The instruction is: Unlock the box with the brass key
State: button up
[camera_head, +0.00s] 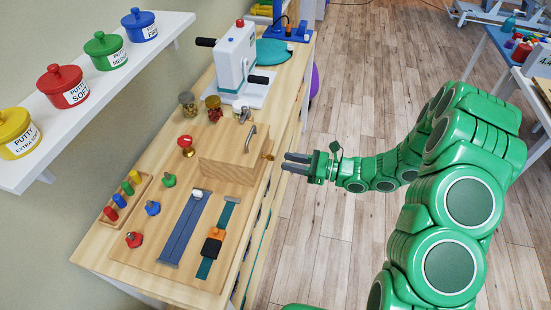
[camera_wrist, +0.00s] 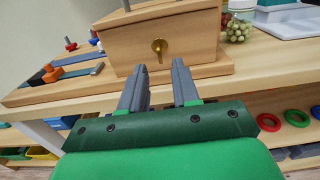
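The wooden box (camera_head: 225,158) stands shut on a wooden board on the table, with a metal handle (camera_head: 251,137) on its top. The brass key (camera_head: 267,156) sticks out of the box's right side, facing my gripper. In the wrist view the key (camera_wrist: 159,46) shows nearly end-on at a round brass lock in the box's face (camera_wrist: 190,40). My gripper (camera_head: 297,163) is open and empty, a short way off the table edge, pointing at the key. In the wrist view its fingertips (camera_wrist: 160,66) are apart, just below the key and not touching it.
Jars (camera_head: 214,108) and a white crank device (camera_head: 236,60) stand behind the box. Free floor (camera_head: 335,115) lies right of the table.

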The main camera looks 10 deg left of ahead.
aim_at(269, 157)
jog(key=shift+a, duration=2.65)
jog(key=shift+c, duration=0.2)
grip_shut()
